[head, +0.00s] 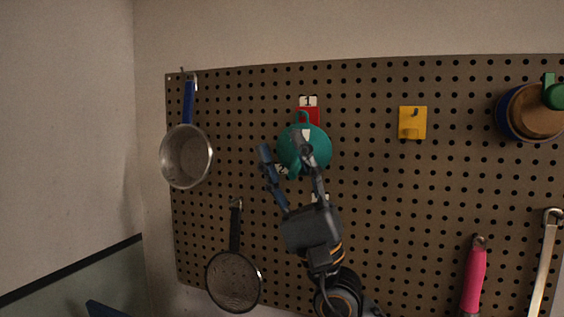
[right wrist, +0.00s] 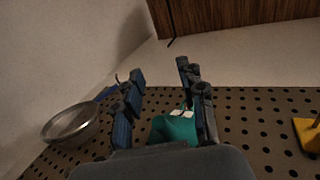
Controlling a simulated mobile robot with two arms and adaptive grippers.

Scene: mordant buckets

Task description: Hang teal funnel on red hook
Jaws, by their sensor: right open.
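The teal funnel (head: 315,148) is against the pegboard in the head view, its loop at the top in front of the red hook plate (head: 314,113), below a label marked 1. Whether the loop is around the hook's prong cannot be made out. My right gripper (head: 282,142) is open, its fingers spread, one finger over the funnel and the other to its left. In the right wrist view the funnel (right wrist: 176,128) shows between the fingers, nearer the right one. At the bottom left of the head view a dark blue piece may be part of my left arm; no left gripper shows.
A yellow hook plate (head: 412,122) is empty to the right. A blue-and-brown round item (head: 528,112), a pink-handled tool (head: 473,277) and a pale bar (head: 544,262) hang further right.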

